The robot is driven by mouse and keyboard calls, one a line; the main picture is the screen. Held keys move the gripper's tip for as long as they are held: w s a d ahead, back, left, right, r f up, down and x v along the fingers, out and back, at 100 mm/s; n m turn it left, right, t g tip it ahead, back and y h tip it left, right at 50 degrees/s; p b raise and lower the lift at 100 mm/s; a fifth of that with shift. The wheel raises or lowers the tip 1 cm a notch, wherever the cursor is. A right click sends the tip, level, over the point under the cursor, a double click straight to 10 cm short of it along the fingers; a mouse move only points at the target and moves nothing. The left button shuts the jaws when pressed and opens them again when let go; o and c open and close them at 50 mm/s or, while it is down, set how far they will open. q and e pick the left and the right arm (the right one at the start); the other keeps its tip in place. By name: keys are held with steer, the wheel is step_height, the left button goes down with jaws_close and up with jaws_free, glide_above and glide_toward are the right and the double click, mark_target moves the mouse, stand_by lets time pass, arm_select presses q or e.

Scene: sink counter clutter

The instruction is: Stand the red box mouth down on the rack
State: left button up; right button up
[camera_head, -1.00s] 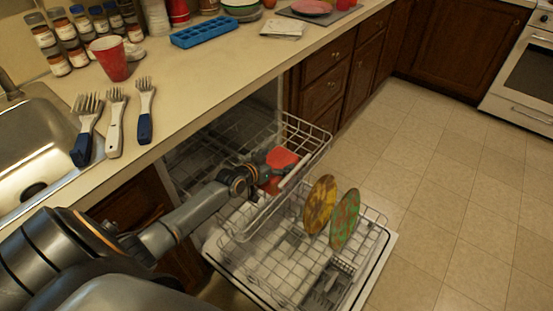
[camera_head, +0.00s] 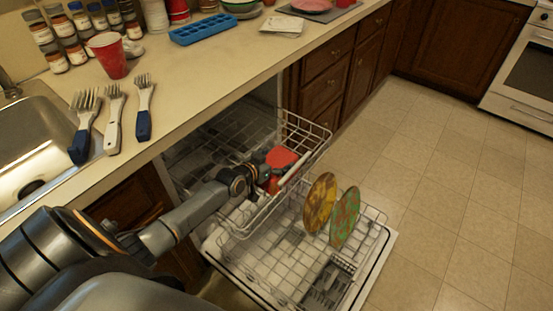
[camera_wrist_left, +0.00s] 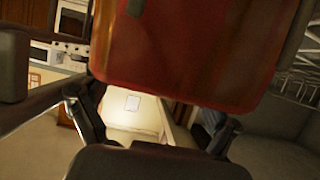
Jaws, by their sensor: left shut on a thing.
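The red box (camera_head: 281,157) is at the dishwasher's pulled-out upper rack (camera_head: 316,147), near its right side. My left gripper (camera_head: 266,172) is shut on the box and partly covers it. In the left wrist view the red box (camera_wrist_left: 185,50) fills the top middle between the gripper fingers, with a smooth red face towards the camera. I cannot tell whether the box touches the rack wires or which way its mouth faces. My right gripper is not in view.
The lower rack (camera_head: 265,268) holds a yellow plate (camera_head: 320,202) and a green-brown plate (camera_head: 344,216) standing upright. On the counter are a red cup (camera_head: 108,55), several dirty forks (camera_head: 114,120) and a blue ice tray (camera_head: 203,30). The floor at right is clear.

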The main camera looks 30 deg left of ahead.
arm_select(q)
steer(key=o, duration=0.9)
steer(key=shift+f, duration=0.1)
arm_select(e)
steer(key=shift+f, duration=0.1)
arm_select(q)
steer(key=shift+s, duration=0.15)
steer(key=v, duration=0.7)
steer(key=shift+s, duration=0.2)
steer(key=shift+s+a, duration=0.1)
steer(key=shift+s, duration=0.05)
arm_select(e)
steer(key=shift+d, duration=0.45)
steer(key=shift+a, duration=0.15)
arm_select(q)
steer(key=shift+r, duration=0.35)
